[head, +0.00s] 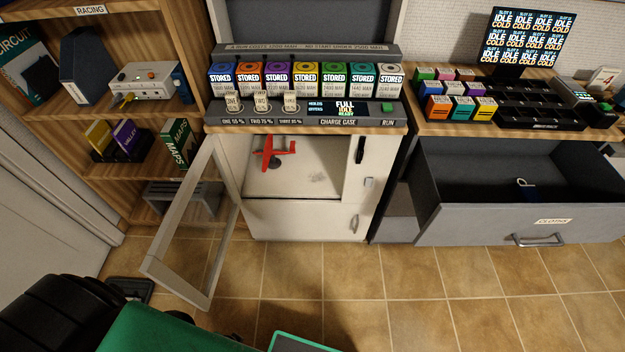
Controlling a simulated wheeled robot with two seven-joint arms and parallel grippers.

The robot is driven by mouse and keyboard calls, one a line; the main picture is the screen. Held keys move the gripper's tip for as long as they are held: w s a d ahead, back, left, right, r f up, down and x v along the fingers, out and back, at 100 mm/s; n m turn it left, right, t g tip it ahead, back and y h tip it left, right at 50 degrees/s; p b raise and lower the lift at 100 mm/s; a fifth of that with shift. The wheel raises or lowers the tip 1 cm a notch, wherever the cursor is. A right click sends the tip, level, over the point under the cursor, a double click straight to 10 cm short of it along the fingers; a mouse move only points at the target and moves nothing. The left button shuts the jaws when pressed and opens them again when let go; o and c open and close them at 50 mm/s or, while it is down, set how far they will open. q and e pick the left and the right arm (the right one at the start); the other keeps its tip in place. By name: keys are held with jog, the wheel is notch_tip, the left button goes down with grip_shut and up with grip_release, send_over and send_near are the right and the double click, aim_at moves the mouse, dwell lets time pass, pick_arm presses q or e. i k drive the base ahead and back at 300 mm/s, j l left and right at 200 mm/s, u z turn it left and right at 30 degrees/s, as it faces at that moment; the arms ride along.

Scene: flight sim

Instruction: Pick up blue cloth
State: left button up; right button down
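A grey drawer (470,222) labelled "CLOTHS" stands pulled open at the right, below the wooden counter. A small blue and white item (527,188) lies inside it toward the right; it is too small to tell whether it is the blue cloth. The dark inside of the drawer otherwise looks mostly bare, though its front wall hides part of the floor. Neither of my grippers can be made out.
A glass-paned door (190,225) hangs open from the white cabinet (300,220), where a red toy plane (272,152) sits. Coloured battery blocks (278,78) line the charge case. Wooden shelves (150,105) stand at left. Tiled floor (450,290) before the drawer is clear.

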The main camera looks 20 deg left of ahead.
aim_at(526, 193)
jog(key=l+u, duration=0.3)
jog(key=l, duration=0.7)
jog(key=k+l+u, duration=0.1)
jog(key=l+u, duration=0.15)
jog(key=l, duration=0.7)
